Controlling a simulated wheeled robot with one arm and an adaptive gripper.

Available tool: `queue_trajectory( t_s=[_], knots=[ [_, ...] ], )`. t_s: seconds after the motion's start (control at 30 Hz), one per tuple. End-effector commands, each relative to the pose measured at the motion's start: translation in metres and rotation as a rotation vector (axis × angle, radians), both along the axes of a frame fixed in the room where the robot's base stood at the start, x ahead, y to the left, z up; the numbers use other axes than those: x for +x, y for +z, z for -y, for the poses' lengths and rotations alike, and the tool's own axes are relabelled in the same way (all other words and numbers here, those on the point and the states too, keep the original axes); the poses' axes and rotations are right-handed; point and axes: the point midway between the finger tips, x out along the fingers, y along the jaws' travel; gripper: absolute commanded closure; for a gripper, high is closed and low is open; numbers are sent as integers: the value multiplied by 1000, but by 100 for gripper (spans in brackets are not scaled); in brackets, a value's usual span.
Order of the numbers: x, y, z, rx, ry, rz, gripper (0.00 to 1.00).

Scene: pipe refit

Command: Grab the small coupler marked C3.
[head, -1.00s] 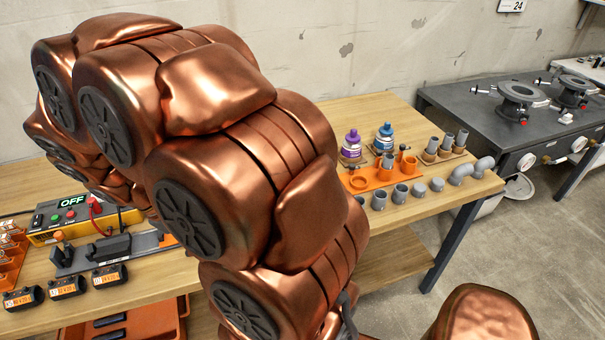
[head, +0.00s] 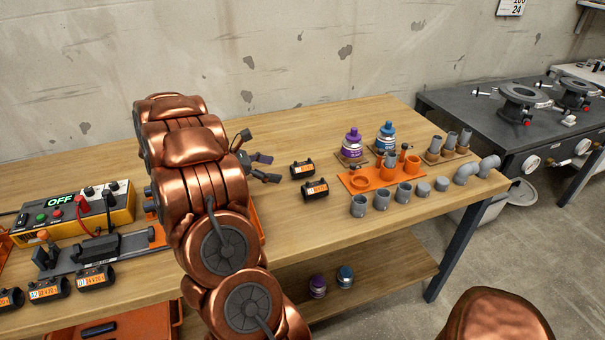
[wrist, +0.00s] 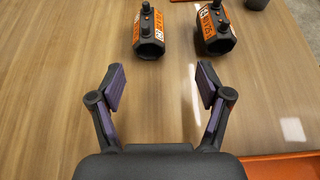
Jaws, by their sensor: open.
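Two small black couplers with orange labels lie on the table ahead of my gripper (head: 270,168). The farther coupler (head: 302,169) is nearer the wall, and the nearer coupler (head: 315,189) is toward the front edge. In the wrist view, one coupler (wrist: 148,36) is just left of centre and the other coupler (wrist: 215,30) is to its right. I cannot read which is marked C3. My gripper (wrist: 160,82) is open and empty in the wrist view, short of both couplers, with bare wood between its fingers.
Beyond the couplers stands an orange tray (head: 352,185) with grey pipe pieces around it. Purple (head: 352,143) and blue (head: 386,136) bottles stand behind it. More labelled couplers (head: 95,277) and a yellow control box (head: 120,205) are at left.

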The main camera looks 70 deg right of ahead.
Motion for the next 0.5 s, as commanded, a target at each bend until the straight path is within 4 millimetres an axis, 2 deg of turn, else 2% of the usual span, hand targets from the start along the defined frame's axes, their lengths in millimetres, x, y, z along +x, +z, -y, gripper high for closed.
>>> queue_trajectory(
  t_s=[0.03,0.13,0.5],
  knots=[
    [-3,-7,10,-3,2,-25,23],
    [-7,-11,24,-9,6,-59,23],
    [-25,-21,47,-13,12,-82,23]
  ],
)
